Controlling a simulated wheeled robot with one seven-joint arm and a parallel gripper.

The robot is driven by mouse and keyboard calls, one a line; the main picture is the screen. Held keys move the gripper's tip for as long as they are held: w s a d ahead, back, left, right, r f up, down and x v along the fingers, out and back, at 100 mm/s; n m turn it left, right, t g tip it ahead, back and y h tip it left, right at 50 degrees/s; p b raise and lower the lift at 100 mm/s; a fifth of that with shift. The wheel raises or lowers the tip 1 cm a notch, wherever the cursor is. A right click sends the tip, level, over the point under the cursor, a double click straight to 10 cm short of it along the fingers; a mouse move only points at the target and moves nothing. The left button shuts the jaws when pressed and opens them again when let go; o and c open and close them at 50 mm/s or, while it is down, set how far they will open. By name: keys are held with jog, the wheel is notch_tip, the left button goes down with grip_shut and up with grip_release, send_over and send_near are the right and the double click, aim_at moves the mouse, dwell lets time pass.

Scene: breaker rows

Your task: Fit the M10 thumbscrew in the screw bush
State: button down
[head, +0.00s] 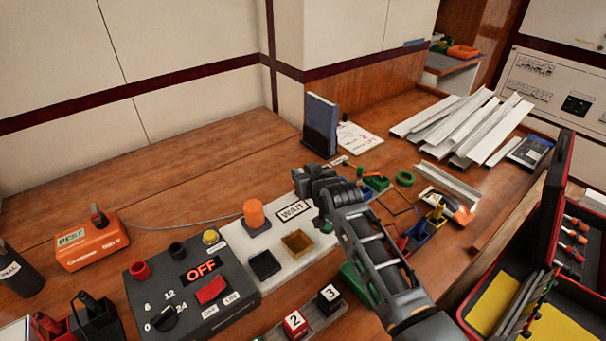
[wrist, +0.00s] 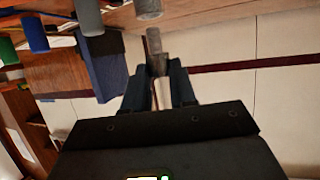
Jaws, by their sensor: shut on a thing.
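My gripper (wrist: 158,72) is shut on a grey metal cylindrical piece (wrist: 154,42), which I take to be the M10 thumbscrew. The piece sticks out past the fingertips in the wrist view. In the head view my gripper (head: 318,188) is above the far right part of the white board (head: 325,245), near the WAIT label. There the held piece is hidden or too small to make out. I cannot pick out the screw bush for certain. Grey cylinders (wrist: 148,8) (wrist: 90,17) show beyond the piece in the wrist view.
An orange cylinder (head: 254,213), a black tray (head: 264,264) and a yellow tray (head: 297,243) stand on the board. A control box (head: 200,285) reading OFF is at front left. A blue binder (head: 321,120) stands behind.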

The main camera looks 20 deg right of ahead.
jog(key=shift+f+b, duration=1.45)
jog(key=shift+f, duration=0.15)
dwell(0.5)
jog(key=c, duration=0.8)
grip_release()
jog(key=shift+s, duration=0.1)
jog(key=shift+v, duration=3.8)
